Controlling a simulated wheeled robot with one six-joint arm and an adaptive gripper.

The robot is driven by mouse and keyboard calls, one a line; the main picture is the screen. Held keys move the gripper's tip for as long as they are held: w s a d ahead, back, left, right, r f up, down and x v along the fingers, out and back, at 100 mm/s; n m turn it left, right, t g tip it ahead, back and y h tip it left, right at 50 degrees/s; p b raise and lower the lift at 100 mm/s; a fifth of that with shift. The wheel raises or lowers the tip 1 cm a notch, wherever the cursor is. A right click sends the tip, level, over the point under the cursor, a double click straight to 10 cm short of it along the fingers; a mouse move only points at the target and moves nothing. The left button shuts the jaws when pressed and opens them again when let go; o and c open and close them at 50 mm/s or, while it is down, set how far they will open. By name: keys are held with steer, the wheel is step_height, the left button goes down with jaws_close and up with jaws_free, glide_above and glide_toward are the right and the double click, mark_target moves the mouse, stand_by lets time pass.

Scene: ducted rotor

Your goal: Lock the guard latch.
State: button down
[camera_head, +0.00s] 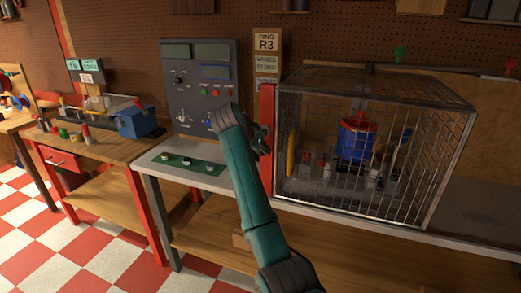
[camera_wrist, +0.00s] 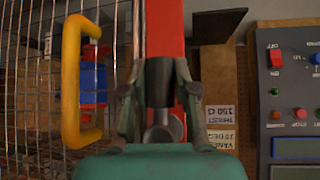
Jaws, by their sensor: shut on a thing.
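The guard is a wire-mesh cage (camera_head: 440,130) on the bench, with a yellow handle (camera_head: 291,152) on its left side; the handle also shows at left in the wrist view (camera_wrist: 70,85). A red post (camera_head: 267,105) stands at the cage's left edge and runs up the middle of the wrist view (camera_wrist: 165,25). My gripper (camera_head: 262,141) is at this post, and in the wrist view its fingers (camera_wrist: 160,115) are closed around a dark grey latch piece (camera_wrist: 159,85) in front of the post. The latch's exact position is partly hidden by the fingers. The mesh door looks closed against the post.
A grey control panel (camera_head: 193,62) with switches and buttons stands left of the post, close to my forearm. A blue and red rotor unit (camera_head: 361,140) is inside the cage. Checkered floor (camera_head: 50,240) is open at left.

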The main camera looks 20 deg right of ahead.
steer(key=shift+d, duration=0.1)
steer(key=c, duration=0.9)
jaws_free()
steer(key=v, duration=1.2)
steer(key=shift+f, duration=0.1)
